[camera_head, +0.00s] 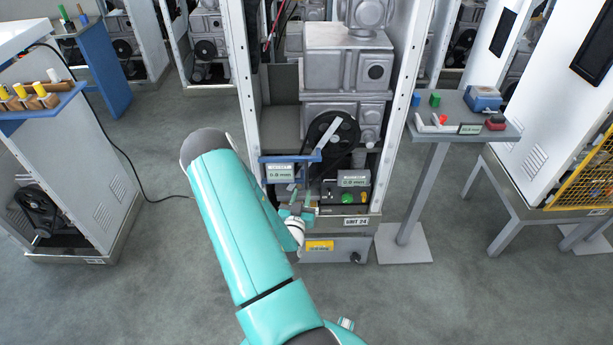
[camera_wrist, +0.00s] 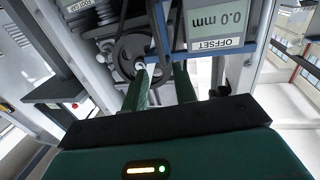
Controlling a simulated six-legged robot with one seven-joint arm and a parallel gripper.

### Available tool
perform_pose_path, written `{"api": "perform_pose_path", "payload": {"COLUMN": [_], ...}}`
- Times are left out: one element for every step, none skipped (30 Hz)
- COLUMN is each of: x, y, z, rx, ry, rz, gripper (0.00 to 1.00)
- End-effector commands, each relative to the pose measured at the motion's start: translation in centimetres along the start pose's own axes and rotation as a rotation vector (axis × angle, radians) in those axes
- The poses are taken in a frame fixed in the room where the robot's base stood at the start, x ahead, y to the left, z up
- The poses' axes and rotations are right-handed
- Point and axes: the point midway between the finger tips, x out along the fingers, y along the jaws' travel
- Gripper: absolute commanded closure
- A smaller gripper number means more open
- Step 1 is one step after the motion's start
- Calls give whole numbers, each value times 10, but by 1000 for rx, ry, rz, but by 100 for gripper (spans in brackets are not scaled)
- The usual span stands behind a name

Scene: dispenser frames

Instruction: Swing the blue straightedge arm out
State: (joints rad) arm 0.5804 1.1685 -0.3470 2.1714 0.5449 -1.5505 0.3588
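The blue straightedge arm (camera_head: 291,158) lies across the front of the UNIT 24 machine, before the black pulley wheel (camera_head: 333,133). A panel labelled OFFSET, 0.0 mm (camera_head: 279,171) hangs by it. In the wrist view the blue bar (camera_wrist: 158,35) runs down from the top edge, left of the OFFSET panel (camera_wrist: 210,22). My gripper (camera_wrist: 162,72) has its two green fingers apart, with the bar's lower part showing in line with the gap. I cannot tell whether they touch it. In the head view my gripper (camera_head: 296,206) is low at the cabinet front, partly hidden by my arm.
White cabinet posts (camera_head: 402,105) stand on both sides of the machine. A control box with a green button (camera_head: 347,197) sits at lower right inside. A grey stand (camera_head: 455,130) with small parts is to the right. A white cabinet (camera_head: 80,170) stands left.

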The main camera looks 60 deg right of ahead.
Motion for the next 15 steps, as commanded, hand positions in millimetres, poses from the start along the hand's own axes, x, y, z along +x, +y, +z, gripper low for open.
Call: {"api": "perform_pose_path", "payload": {"x": [11, 17, 25, 31, 37, 45, 51, 57, 64, 70, 74, 80, 84, 87, 91], "y": [0, 0, 0, 0, 0, 0, 0, 0, 0, 0, 0, -1, 0, 0, 0], "z": [-1, -1, -1, -1, -1, -1, -1, -1, 0, -1, -1, 0, 0, 0, 0], "rx": [2, 2, 1, 1, 1, 1, 1, 2, 2, 1, 1, 1, 0, 1, 1], "ry": [3, 3, 3, 3, 2, 3, 2, 3, 2, 2, 2, 1, 0, 1, 0], "rz": [0, 0, 1, 1, 0, -1, 0, 0, 0, -1, -1, -1, -1, -1, -1], "gripper": [72, 72, 72, 72, 72, 72, 72, 72, 72, 72, 72, 72, 72, 72, 72]}}
